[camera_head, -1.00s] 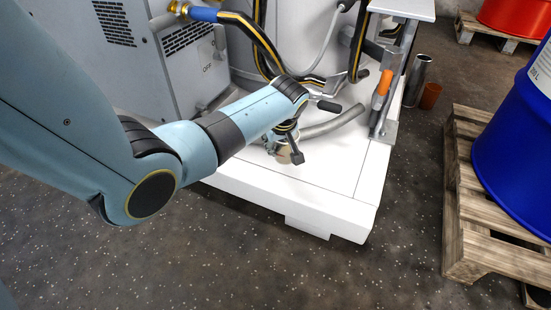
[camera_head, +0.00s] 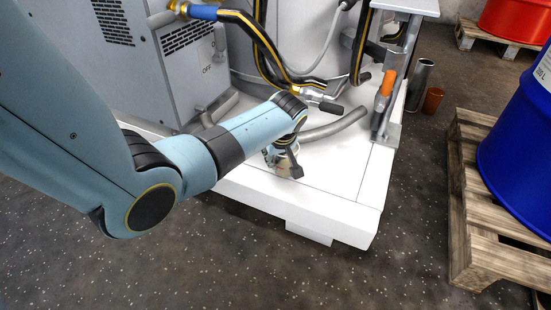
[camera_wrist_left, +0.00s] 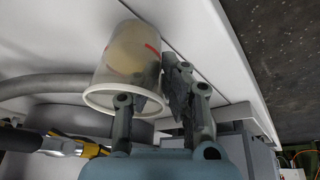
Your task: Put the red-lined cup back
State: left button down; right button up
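The red-lined cup (camera_wrist_left: 130,55) is pale and translucent with a white rim and a short red line on its side. In the left wrist view its mouth faces my left gripper (camera_wrist_left: 154,88). One finger overlaps the mouth and seems to reach inside; the other is beside the outer wall, so the wall lies between them. Whether both pads press on it is unclear. In the head view my left gripper (camera_head: 286,160) is low over the white platform (camera_head: 325,185), largely covering the cup. My right gripper is not in view.
A grey curved pipe (camera_head: 338,125) lies just behind the gripper. An orange-handled tool (camera_head: 387,84) stands at the platform's right side. A grey cabinet (camera_head: 190,60) and hoses are behind. A blue drum (camera_head: 520,140) on a wooden pallet (camera_head: 480,215) is at right.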

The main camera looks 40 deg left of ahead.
pick_arm(q)
jog(key=c, duration=2)
grip_release()
jog(key=shift+f, duration=0.5)
jog(key=o, duration=0.5)
jog(key=shift+r, duration=0.15)
